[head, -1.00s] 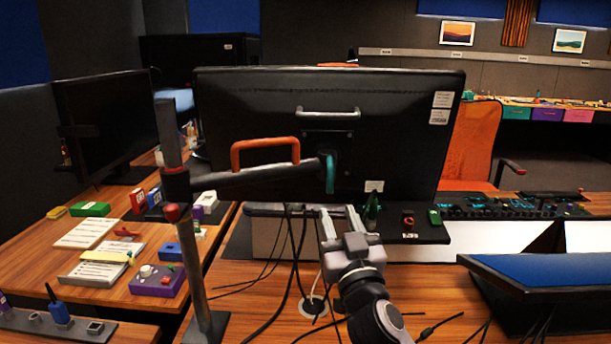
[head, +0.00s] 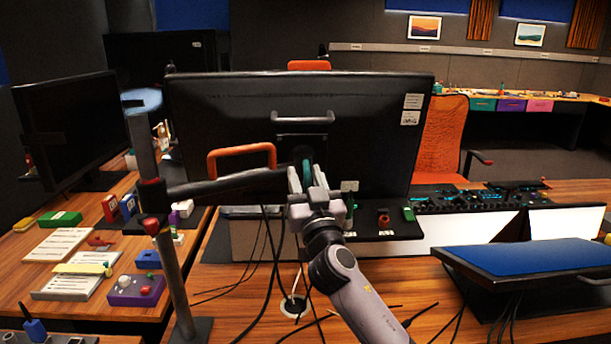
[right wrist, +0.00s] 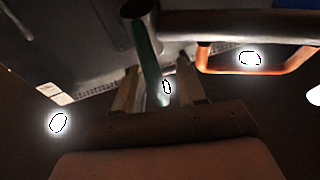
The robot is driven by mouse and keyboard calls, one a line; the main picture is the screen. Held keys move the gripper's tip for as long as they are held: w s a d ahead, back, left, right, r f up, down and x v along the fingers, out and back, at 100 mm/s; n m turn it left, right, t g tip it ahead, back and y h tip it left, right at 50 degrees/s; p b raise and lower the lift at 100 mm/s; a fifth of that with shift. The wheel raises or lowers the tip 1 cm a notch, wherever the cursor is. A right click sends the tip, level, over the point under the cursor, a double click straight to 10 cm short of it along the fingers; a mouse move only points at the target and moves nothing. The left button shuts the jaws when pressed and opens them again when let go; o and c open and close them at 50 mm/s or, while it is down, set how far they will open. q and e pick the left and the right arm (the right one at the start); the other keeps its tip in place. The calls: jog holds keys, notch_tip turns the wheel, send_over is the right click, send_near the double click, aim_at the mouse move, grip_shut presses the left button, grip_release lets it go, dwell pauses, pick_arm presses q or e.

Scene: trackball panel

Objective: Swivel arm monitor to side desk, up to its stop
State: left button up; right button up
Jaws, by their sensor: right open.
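The arm monitor (head: 240,110) shows its black back in the head view, on a dark swivel arm (head: 225,184) from a grey post (head: 170,265) at the left. An orange loop handle (head: 240,149) rises above the arm, and a metal bar handle (head: 302,119) is on the monitor's back. A teal bar (right wrist: 146,50) sits where arm and monitor meet. My right gripper (head: 306,176) is open just below it. In the right wrist view the bar's lower end appears between the fingers; I cannot tell if they touch. My left gripper is not in view.
The side desk (head: 75,310) at the left holds papers, a purple box (head: 137,291) and several small items. Another monitor (head: 70,130) stands behind it. Cables (head: 270,270) hang below the arm. A blue-topped panel (head: 530,257) is at the right.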

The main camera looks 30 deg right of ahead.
grip_shut()
jog(key=shift+s+d+f+b, duration=0.15)
jog(key=shift+d+b, duration=0.1)
jog(key=shift+b, duration=0.2)
jog(key=shift+s+d+r, duration=0.15)
jog(key=shift+d+r, duration=0.05)
jog(key=shift+d, duration=0.3)
jog(key=shift+d+r, duration=0.1)
jog(key=shift+d, duration=0.05)
dwell(0.6)
grip_release()
